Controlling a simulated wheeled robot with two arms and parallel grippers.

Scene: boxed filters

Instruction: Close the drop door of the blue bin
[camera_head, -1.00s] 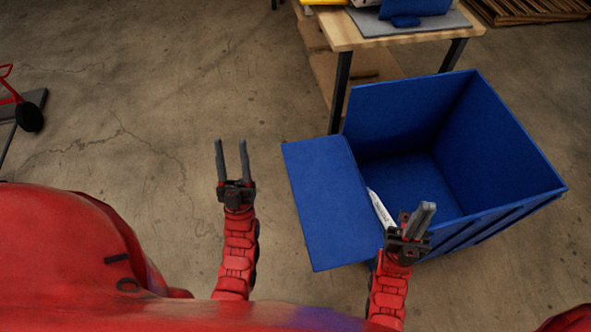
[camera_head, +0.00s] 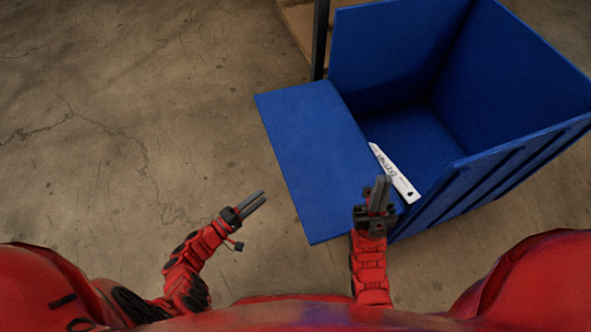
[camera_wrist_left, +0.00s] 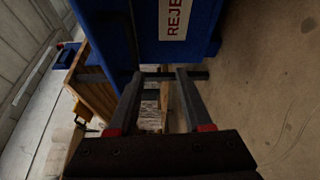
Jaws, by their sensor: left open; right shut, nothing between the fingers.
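The blue bin (camera_head: 495,150) stands at the right in the head view, open at the top. Its drop door (camera_head: 318,160) hangs outward to the left, folded down from the bin's near-left side. A white label (camera_head: 395,172) with dark lettering shows near the bin's opening. My left gripper (camera_head: 257,200) is open and empty over the floor, left of the door and apart from it. My right gripper (camera_head: 382,190) is shut and empty in front of the door's right end; I cannot tell if it touches. In the left wrist view, the open fingers (camera_wrist_left: 160,100) point toward blue panels and a label reading "REJE" (camera_wrist_left: 175,18).
A dark table leg (camera_head: 320,40) stands just behind the bin, with a wooden shelf (camera_head: 296,28) beside it. The concrete floor (camera_head: 120,110) on the left is clear. Wooden furniture (camera_wrist_left: 92,85) shows in the left wrist view.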

